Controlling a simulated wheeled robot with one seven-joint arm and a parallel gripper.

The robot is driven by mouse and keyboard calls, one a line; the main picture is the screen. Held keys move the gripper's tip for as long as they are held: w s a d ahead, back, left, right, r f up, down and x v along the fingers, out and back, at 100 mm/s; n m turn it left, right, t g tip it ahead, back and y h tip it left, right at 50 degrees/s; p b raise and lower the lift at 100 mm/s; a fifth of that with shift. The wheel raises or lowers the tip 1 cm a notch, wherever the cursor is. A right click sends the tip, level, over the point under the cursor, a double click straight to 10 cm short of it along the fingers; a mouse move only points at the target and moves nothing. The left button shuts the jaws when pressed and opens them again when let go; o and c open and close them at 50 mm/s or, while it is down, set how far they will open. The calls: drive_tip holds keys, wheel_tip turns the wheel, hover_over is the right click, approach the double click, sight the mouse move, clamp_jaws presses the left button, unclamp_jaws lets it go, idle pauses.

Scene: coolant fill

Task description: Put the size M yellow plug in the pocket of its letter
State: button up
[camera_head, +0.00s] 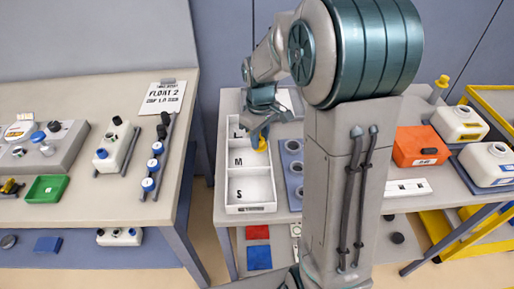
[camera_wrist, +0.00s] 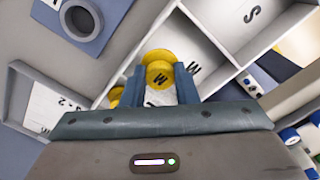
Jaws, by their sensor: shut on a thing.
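A yellow plug marked M (camera_wrist: 158,74) is between the jaws of my gripper (camera_wrist: 160,86) in the wrist view. In the head view the plug (camera_head: 262,144) shows below my gripper (camera_head: 260,133), over the right side of the white tray (camera_head: 250,209). The tray has pockets lettered L, M and S from back to front. In the wrist view the M pocket (camera_wrist: 193,67) is just beyond the plug, and the S pocket (camera_wrist: 252,14) is farther on. I cannot tell the plug's height above the tray. Another yellow piece (camera_wrist: 115,96) shows left of the jaws.
A blue-grey holder (camera_head: 291,171) with round holes stands right of the tray. My arm hides part of the bench. An orange container (camera_head: 421,146) and white containers (camera_head: 459,123) stand farther right. A gap separates the left bench (camera_head: 100,208) from this one.

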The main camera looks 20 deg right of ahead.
drive_tip(key=shift+s+a+f, duration=0.1)
drive_tip(key=shift+a+f, duration=0.1)
drive_tip(key=shift+a, duration=0.15)
drive_tip(key=shift+f, duration=2.05)
drive_tip(key=shift+f, duration=0.1)
drive_tip(key=shift+f, duration=0.15)
drive_tip(key=o, duration=0.7)
